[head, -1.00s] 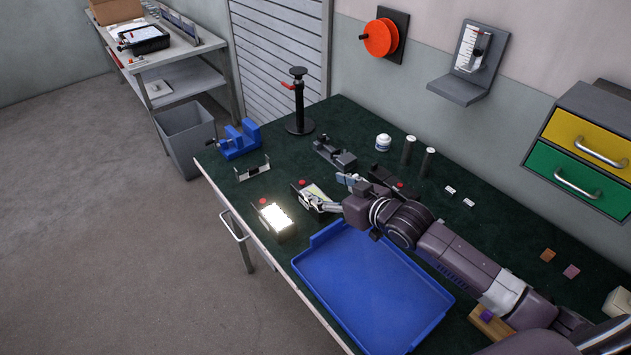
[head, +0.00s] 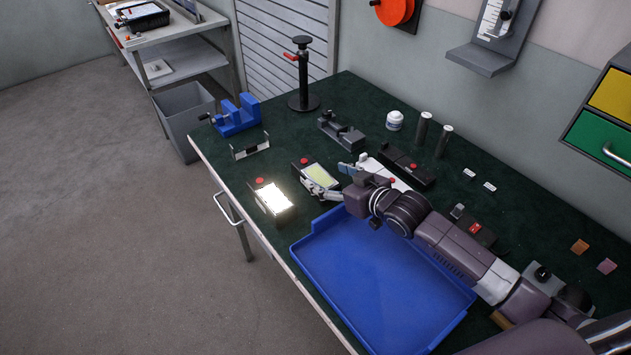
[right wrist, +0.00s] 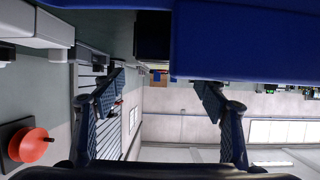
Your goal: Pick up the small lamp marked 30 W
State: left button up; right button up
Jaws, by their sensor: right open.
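A small lamp with a brightly lit white panel and a red button (head: 272,199) stands at the bench's left edge. A second small lamp (head: 320,176), with an unlit yellow-green panel and a red button, is just behind it to the right. No wattage mark is readable on either. My right gripper (head: 328,181) is open, its fingers beside the unlit lamp; whether they touch it I cannot tell. In the right wrist view the two fingers (right wrist: 158,92) stand apart with no lamp visible between them. My left gripper is not in view.
The blue tray (head: 335,320) lies in front of the gripper. A white piece and a dark housing (head: 408,172) lie behind my arm. A blue vise (head: 237,117), a bracket (head: 250,147), a black post stand (head: 303,85) and two cylinders (head: 443,142) stand further back.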

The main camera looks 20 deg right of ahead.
aim_at(315, 172)
jog(key=shift+a+f+p+x, duration=0.1)
jog(key=shift+p+x, duration=0.2)
jog(key=shift+x, duration=1.25)
jog(key=shift+a+f+p+x, duration=0.15)
jog(key=shift+p+x, duration=0.15)
jog(key=shift+x, duration=1.3)
jog(key=shift+s+d, duration=0.1)
jog(key=shift+s, duration=0.15)
jog(key=shift+c, duration=0.6)
jog(key=c, duration=1.5)
jog(key=shift+r, duration=0.15)
